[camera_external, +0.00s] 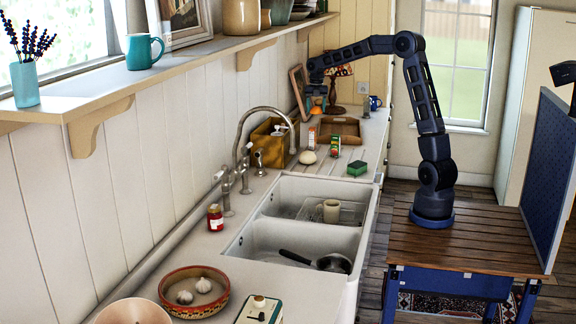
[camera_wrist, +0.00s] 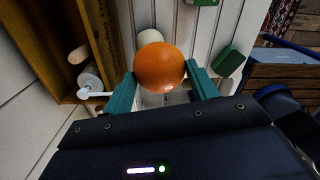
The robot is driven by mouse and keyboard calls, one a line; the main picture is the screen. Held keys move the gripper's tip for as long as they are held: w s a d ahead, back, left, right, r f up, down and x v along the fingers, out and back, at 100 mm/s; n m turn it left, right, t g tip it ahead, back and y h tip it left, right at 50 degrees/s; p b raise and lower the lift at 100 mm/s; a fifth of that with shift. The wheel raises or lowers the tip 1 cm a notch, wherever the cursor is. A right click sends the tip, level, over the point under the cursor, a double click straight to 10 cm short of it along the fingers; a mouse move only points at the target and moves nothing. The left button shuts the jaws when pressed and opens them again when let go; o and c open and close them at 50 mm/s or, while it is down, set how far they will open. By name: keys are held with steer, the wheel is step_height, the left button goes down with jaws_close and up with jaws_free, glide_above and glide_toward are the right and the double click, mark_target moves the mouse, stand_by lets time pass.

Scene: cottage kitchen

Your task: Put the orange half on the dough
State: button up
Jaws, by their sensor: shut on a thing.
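My gripper (camera_external: 316,104) hangs over the counter beyond the sink. In the wrist view its two teal fingers (camera_wrist: 160,92) are shut on the orange half (camera_wrist: 159,68), one on each side. Its rounded orange skin faces the wrist camera; any cut face is hidden. In the external view the orange half (camera_external: 316,110) is a small orange spot under my gripper, held above the counter. The pale rounded dough (camera_external: 307,157) lies on the counter, lower and nearer the sink. A pale round thing, apparently the dough (camera_wrist: 150,38), is partly behind the orange half in the wrist view.
A yellow-brown box (camera_external: 272,146) stands by the wall beside the dough. Small cartons (camera_external: 335,146), a wooden tray (camera_external: 340,128) and a green sponge (camera_external: 357,168) are nearby. The tap (camera_external: 240,150) rises at the sink (camera_external: 300,225). The shelf (camera_external: 180,60) runs above the counter.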

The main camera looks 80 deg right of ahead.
steer(key=w+a, duration=0.3)
steer(key=a, duration=0.1)
glide_above(307, 157)
steer(key=d, duration=0.3)
steer(key=f, duration=1.9)
steer(key=shift+w+d, duration=0.15)
steer(key=shift+w, duration=0.1)
steer(key=shift+f, duration=0.1)
steer(key=o, duration=0.7)
